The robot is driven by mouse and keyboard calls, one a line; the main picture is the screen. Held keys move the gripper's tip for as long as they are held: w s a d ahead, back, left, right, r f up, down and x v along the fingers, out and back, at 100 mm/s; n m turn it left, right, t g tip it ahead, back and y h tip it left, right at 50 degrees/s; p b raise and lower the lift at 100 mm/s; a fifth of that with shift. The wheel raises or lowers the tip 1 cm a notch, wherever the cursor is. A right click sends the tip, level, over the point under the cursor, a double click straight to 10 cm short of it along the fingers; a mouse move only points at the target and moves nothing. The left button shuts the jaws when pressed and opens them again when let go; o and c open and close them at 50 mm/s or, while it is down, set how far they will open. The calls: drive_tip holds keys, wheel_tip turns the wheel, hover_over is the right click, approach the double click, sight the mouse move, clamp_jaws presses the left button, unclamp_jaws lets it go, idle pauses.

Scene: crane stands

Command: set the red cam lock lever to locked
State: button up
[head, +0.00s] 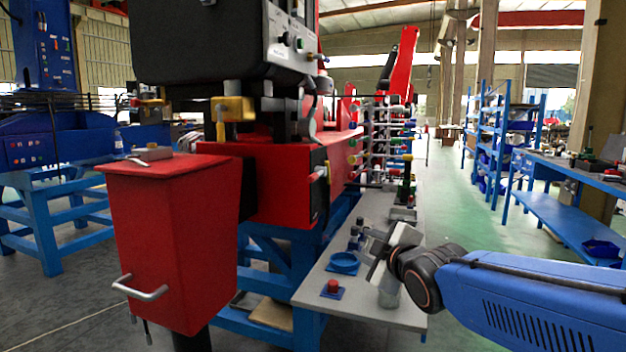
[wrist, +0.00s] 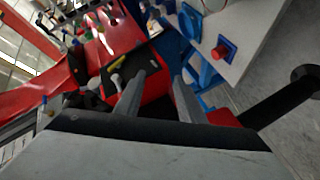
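I cannot clearly pick out a red cam lock lever in either view. In the head view, a pale lever (head: 320,172) sits on a dark plate on the side of the red machine body (head: 283,170). In the wrist view, a pale lever (wrist: 114,84) and a yellow-tipped one stand by a dark plate on red, left of the fingertips. My gripper (head: 371,256) is over the grey bench, right of and below the machine. In the wrist view my gripper (wrist: 158,77) has its two fingers apart, with nothing seen between them.
The grey bench (head: 309,289) carries a red button on a blue base (head: 332,288), a blue ring dish (head: 344,262) and small dark bottles (head: 355,235). A red box with a handle (head: 175,240) stands front left. Blue shelves (head: 492,140) stand right, beyond open green floor.

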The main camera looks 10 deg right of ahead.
sight(315, 180)
drive_tip(key=w+a+r+n+t+y, duration=0.3)
drive_tip(key=w+a+r+n+t, duration=0.15)
drive_tip(key=r+n, duration=0.35)
drive_tip(key=shift+m+g, duration=0.25)
drive_tip(key=shift+m, duration=0.35)
drive_tip(key=x, duration=1.2)
drive_tip(key=r+x, duration=0.1)
drive_tip(key=x, duration=0.4)
drive_tip(key=shift+w+a, duration=0.2)
drive_tip(key=shift+w, duration=0.1)
drive_tip(key=shift+c, duration=0.6)
clamp_jaws()
